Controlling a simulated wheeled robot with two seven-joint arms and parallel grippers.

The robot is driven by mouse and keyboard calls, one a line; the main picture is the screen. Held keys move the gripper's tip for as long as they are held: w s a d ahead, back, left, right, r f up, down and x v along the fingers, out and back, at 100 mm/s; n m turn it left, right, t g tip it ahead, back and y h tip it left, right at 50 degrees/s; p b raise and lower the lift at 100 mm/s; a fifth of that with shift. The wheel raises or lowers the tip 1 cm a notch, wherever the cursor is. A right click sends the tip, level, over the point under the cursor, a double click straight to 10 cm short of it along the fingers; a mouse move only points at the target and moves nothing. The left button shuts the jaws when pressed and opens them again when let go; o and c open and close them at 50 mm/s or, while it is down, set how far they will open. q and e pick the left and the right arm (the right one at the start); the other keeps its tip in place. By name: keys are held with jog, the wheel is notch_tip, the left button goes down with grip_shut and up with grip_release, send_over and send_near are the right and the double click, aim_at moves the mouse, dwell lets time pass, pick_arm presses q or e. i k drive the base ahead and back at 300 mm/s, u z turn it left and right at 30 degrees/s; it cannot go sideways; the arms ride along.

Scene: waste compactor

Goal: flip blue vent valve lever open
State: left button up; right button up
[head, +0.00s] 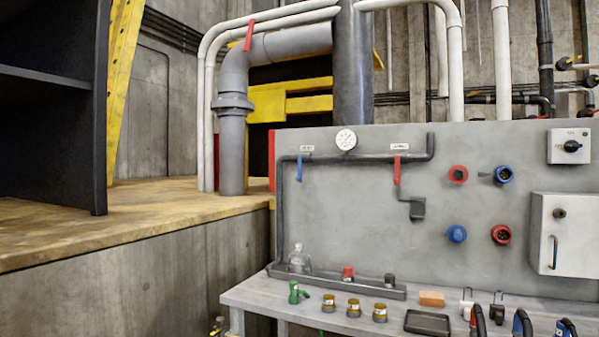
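The blue vent valve lever (299,168) hangs straight down from the dark pipe (340,158) on the left part of the grey panel. A small white label sits just above it, too small to read. A red lever (397,170) also hangs down from the same pipe further right, under another label. A round white gauge (346,139) sits on the pipe between the two levers. Neither of my grippers is in the head view, and nothing touches the blue lever.
A grey bench (250,294) below the panel holds a long dark tray (350,284) with a clear bottle, several brass-coloured pieces, an orange block (432,298) and tools. A white box (565,234) juts out at right. The space before the blue lever is clear.

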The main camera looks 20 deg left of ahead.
aim_at(300, 178)
jog(key=u, duration=1.45)
jog(key=i, duration=1.75)
jog(key=z, duration=1.3)
